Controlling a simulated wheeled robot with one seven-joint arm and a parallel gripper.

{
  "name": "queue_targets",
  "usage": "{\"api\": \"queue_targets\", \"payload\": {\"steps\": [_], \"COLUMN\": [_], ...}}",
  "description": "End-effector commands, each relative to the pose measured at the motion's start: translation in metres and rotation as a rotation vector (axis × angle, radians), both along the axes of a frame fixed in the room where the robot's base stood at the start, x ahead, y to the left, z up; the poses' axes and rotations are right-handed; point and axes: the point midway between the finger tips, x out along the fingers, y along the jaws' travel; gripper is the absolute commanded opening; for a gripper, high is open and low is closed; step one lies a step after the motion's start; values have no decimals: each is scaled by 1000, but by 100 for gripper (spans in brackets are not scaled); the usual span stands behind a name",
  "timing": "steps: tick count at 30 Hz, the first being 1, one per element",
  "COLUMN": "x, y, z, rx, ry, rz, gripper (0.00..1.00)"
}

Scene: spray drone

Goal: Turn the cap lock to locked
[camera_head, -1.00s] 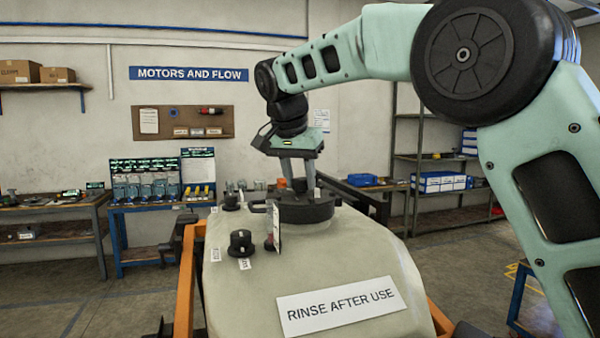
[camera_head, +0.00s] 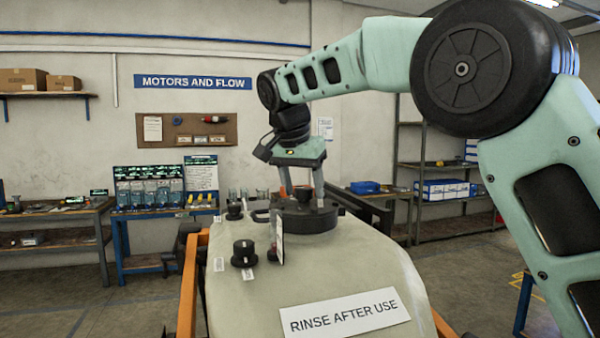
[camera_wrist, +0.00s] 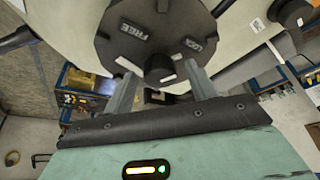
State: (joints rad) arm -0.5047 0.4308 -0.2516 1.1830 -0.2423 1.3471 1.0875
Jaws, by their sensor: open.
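The round black tank cap (camera_head: 318,222) sits on top of the pale tank. In the wrist view the cap (camera_wrist: 115,50) carries FREE and LOCK labels near its rim. My gripper (camera_head: 302,200) points down over the cap, fingers apart. In the wrist view my gripper (camera_wrist: 159,70) has one finger on each side of the knob, with gaps visible. Whether either finger touches the knob, and exactly which label it points to, I cannot tell.
A black knob (camera_head: 243,254) stands on the tank left of the cap. A thin upright tag (camera_head: 279,242) stands close before the cap. The RINSE AFTER USE plate (camera_head: 344,313) lies on the tank's front. Orange frame rails (camera_head: 188,285) flank the tank.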

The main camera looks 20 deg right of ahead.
Motion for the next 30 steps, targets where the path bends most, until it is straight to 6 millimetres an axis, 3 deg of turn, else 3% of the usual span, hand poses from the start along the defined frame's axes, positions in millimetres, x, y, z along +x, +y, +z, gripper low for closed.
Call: {"api": "queue_targets", "payload": {"steps": [5,21,30], "x": [-5,-36,-47], "y": [6,37,46], "z": [17,128,158], "rx": [1,1,0], "ry": [-4,-4,-1], "rz": [2,2,1], "gripper": [57,57,57]}}
